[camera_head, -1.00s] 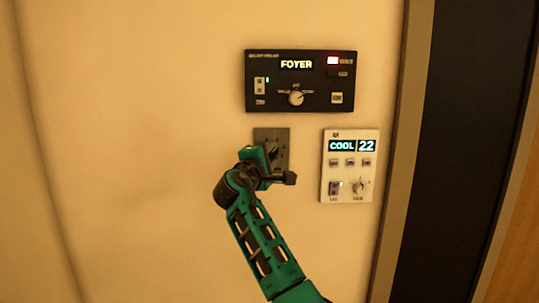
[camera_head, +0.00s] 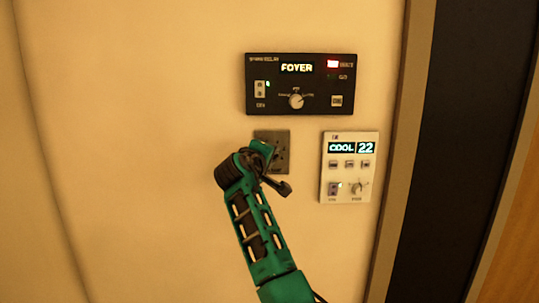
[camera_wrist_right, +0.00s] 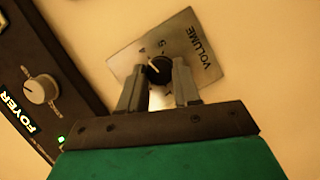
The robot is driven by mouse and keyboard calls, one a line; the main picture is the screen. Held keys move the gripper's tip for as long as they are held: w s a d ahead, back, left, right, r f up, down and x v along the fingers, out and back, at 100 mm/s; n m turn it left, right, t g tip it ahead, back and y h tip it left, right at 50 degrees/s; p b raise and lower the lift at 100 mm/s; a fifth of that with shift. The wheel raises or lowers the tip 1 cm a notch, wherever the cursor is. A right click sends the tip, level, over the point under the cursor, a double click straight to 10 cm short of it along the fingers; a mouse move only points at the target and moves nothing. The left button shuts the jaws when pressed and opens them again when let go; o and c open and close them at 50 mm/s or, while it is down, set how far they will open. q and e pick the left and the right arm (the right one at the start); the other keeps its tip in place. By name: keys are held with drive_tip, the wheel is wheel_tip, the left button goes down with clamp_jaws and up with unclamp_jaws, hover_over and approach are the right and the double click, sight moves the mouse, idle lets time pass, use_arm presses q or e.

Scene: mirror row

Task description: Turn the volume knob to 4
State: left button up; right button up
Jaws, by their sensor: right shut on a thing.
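The volume knob (camera_wrist_right: 158,70) is a small black knob with a white pointer line, on a grey wall plate (camera_wrist_right: 205,62) lettered VOLUME, which appears rotated in the right wrist view. The pointer line slants to the picture's upper left; the number it points at is too small to read surely. My right gripper (camera_wrist_right: 156,76) is shut on the knob, one finger on each side. In the head view my right gripper (camera_head: 266,152) covers part of the plate (camera_head: 282,140) and hides the knob. My left gripper is not in view.
A black panel (camera_head: 320,80) reading FOYER, with its own knob (camera_head: 296,101), is above the plate. A white thermostat (camera_head: 349,190) reading COOL 22 is to the right. Bare wall (camera_head: 140,150) is on the left; a door frame (camera_head: 402,150) is at far right.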

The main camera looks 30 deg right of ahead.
idle(0.3)
drive_tip(key=o, duration=1.1)
drive_tip(key=shift+c, duration=0.2)
drive_tip(key=v, duration=1.3)
drive_tip(key=shift+s+f, duration=0.1)
drive_tip(key=shift+f, duration=0.05)
